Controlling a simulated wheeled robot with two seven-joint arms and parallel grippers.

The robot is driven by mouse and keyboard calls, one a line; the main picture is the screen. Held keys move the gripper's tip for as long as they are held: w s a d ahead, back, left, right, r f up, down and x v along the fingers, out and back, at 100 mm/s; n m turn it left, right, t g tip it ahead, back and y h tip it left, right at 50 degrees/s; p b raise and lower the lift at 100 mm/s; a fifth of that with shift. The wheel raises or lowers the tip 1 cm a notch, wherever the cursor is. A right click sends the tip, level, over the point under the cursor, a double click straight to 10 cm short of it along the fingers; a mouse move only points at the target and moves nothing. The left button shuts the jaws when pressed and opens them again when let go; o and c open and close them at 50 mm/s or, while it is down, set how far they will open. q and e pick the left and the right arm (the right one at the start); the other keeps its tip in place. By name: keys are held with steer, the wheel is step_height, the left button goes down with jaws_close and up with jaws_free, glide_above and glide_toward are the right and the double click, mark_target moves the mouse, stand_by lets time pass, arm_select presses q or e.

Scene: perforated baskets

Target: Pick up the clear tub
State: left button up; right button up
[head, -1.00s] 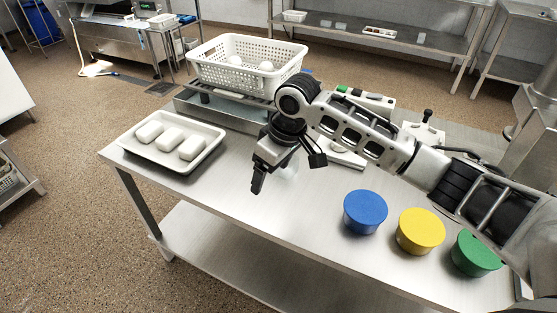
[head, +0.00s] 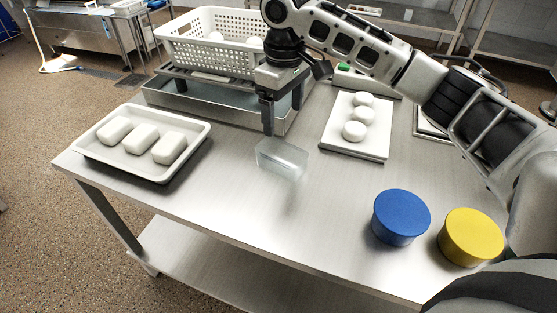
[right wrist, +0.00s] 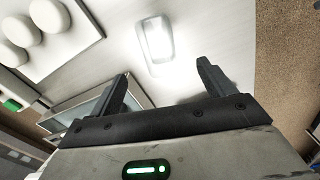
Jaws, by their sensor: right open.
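The clear tub (head: 281,160) is a see-through rectangular container on the steel table, near the middle of the head view. It also shows in the right wrist view (right wrist: 155,40), bright with glare, beyond the fingertips. My right gripper (head: 283,115) points down just above and behind the tub. Its two fingers stand apart and nothing is between them; in the right wrist view (right wrist: 162,72) the open gap faces the tub. The fingers look apart from the tub. My left gripper is not in view.
A white tray (head: 85,150) with white blocks lies left. A perforated white basket (head: 180,50) stands on a rack over a steel pan (head: 195,108) behind. A white board (head: 345,148) with round white pieces lies right. Blue (head: 401,215) and yellow (head: 472,235) round tubs stand front right.

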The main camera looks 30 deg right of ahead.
glide_toward(282, 157)
steer(key=s, duration=0.1)
steer(key=s+a, duration=0.1)
steer(key=s+f, duration=0.1)
steer(key=shift+s+a+f+b, duration=0.1)
steer(key=shift+s+a+b, duration=0.15)
steer(key=shift+s+b, duration=0.1)
steer(key=shift+w+f+b, duration=0.15)
steer(key=shift+w+f, duration=0.05)
steer(key=shift+f, duration=1.25)
steer(key=shift+w+f+b, duration=0.15)
steer(key=shift+w+f, duration=0.05)
steer(key=shift+f, duration=1.25)
steer(key=c, duration=1)
